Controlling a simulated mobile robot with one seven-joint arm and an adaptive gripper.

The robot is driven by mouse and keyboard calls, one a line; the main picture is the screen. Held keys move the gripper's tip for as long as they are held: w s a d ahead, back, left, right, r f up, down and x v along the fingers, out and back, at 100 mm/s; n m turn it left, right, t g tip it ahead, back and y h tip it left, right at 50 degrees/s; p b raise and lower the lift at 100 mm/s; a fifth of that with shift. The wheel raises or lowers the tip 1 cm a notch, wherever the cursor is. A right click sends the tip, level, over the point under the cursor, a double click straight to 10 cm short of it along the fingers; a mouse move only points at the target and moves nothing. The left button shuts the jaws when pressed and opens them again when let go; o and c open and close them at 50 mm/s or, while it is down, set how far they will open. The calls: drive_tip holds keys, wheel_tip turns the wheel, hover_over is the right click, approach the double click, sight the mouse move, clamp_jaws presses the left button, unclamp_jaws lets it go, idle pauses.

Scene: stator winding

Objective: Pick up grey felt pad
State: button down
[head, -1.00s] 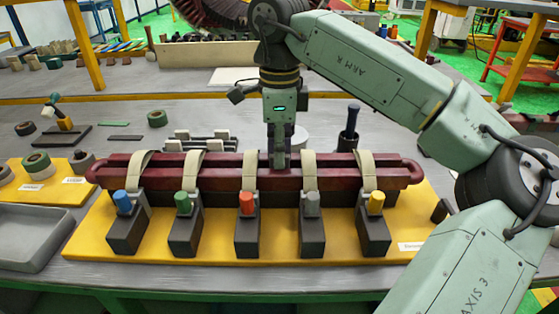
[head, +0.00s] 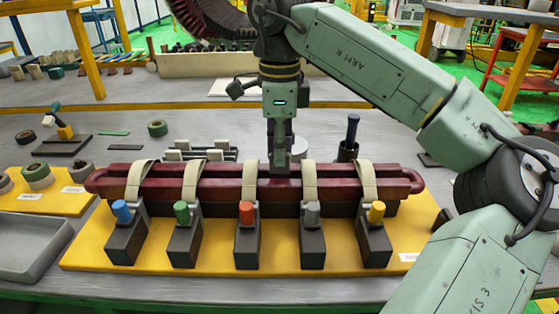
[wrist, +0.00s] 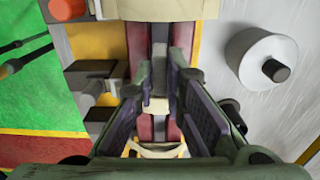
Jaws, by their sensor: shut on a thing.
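My gripper (head: 280,168) points straight down at the middle of the long dark red coil (head: 225,184), between two cream straps. Its fingertips are at the gap between the coil's two bars. In the wrist view my gripper (wrist: 168,85) has its two dark padded fingers close together over that gap, with the red bars on both sides. A narrow grey piece, which looks like the grey felt pad (wrist: 159,52), shows between the fingertips. Its outline is mostly hidden by the fingers. In the head view I cannot make the pad out.
The coil lies on a yellow base (head: 210,235) with several dark clamp blocks, their knobs coloured. A dark cup with a tool (head: 350,140) stands behind the coil on the right. A white round part (wrist: 262,60) sits beside the gripper. A grey tray (head: 35,262) is at front left.

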wheel_tip(320, 180, up, 15)
drive_tip(key=p, duration=0.5)
drive_tip(key=shift+r+p, duration=0.2)
drive_tip(key=shift+p, duration=0.2)
